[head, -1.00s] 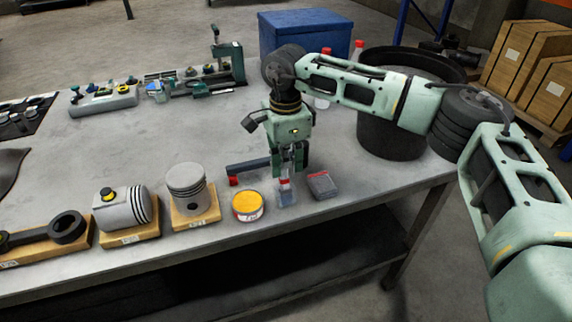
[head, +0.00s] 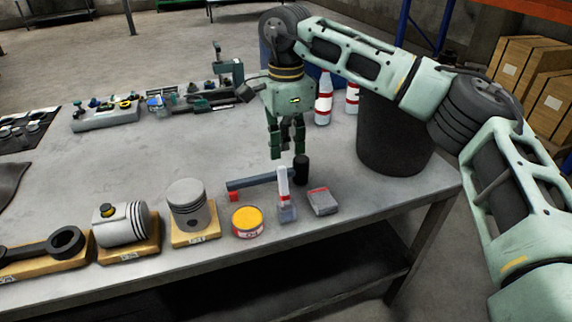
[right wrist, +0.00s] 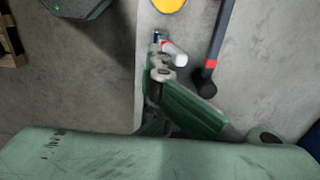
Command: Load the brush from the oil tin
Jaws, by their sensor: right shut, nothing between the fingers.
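The oil tin (head: 247,222), round with a red label and yellow top, stands near the front edge of the bench. Just right of it an upright brush (head: 284,186) shows a white handle with a red band. Its lower end is in or on a small grey-blue block or cup; I cannot tell which. My right gripper (head: 287,153) hangs above and behind the brush, shut and empty, apart from it. In the right wrist view the brush (right wrist: 174,53) lies beyond the fingers and the tin's yellow top (right wrist: 168,4) is cut off. My left gripper is out of view.
A hammer (head: 256,181) lies behind the tin and brush. A grey box with a red edge (head: 322,201) is right of the brush. Pistons on wooden blocks (head: 188,205) stand left. Bottles (head: 323,100) and a black bin (head: 392,135) are at right. The middle of the bench is clear.

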